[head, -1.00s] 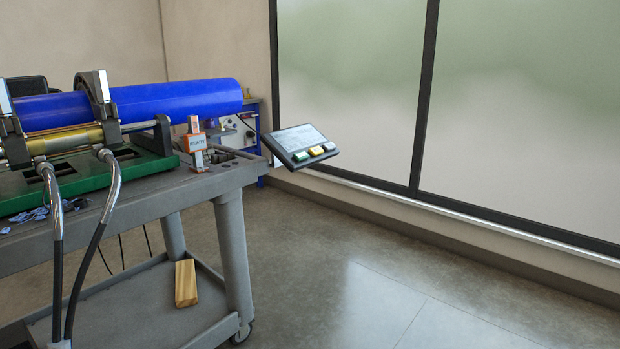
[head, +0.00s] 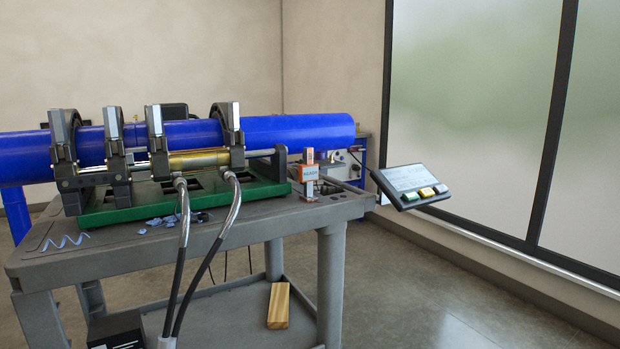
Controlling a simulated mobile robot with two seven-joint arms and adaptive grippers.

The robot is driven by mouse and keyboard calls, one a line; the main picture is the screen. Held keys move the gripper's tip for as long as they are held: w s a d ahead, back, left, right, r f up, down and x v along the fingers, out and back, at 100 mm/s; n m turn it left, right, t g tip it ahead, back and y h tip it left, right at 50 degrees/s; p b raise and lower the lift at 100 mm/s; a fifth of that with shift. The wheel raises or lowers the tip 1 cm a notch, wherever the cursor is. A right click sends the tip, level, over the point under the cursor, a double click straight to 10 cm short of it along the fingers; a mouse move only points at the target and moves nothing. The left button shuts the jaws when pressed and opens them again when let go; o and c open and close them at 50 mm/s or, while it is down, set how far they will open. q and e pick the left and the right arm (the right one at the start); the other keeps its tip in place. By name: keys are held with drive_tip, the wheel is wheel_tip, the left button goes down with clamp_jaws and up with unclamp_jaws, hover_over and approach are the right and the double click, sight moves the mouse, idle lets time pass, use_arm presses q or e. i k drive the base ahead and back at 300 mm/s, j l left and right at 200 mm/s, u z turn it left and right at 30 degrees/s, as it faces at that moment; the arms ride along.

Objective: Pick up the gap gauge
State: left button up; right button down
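I cannot pick out a gap gauge for certain in the head view. An upright orange and silver piece with a label (head: 310,172) stands at the right end of the grey cart's top (head: 262,218); the label is too small to read surely. The fusion machine (head: 167,160) sits on a green base (head: 110,215) on the cart, its clamps around the blue pipe (head: 290,130). Neither of my grippers is in view.
Blue shavings (head: 165,221) and a pale curl (head: 62,243) lie on the cart's front edge. Two hoses (head: 182,255) hang down in front. A tilted control panel (head: 409,187) juts out at right. A wood block (head: 278,306) lies on the lower shelf. Floor at right is clear.

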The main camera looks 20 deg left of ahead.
sight(308, 172)
drive_tip(key=i+l, duration=0.2)
drive_tip(key=i, duration=0.25)
drive_tip(key=i+l, duration=0.25)
drive_tip(key=i, duration=0.15)
drive_tip(key=i+l, duration=0.2)
drive_tip(key=i, duration=0.25)
drive_tip(key=i+l, duration=0.2)
drive_tip(key=i, duration=0.25)
drive_tip(key=i+l+u, duration=0.3)
drive_tip(key=i, duration=0.2)
drive_tip(key=i+l+u, duration=0.25)
drive_tip(key=i+l, duration=0.25)
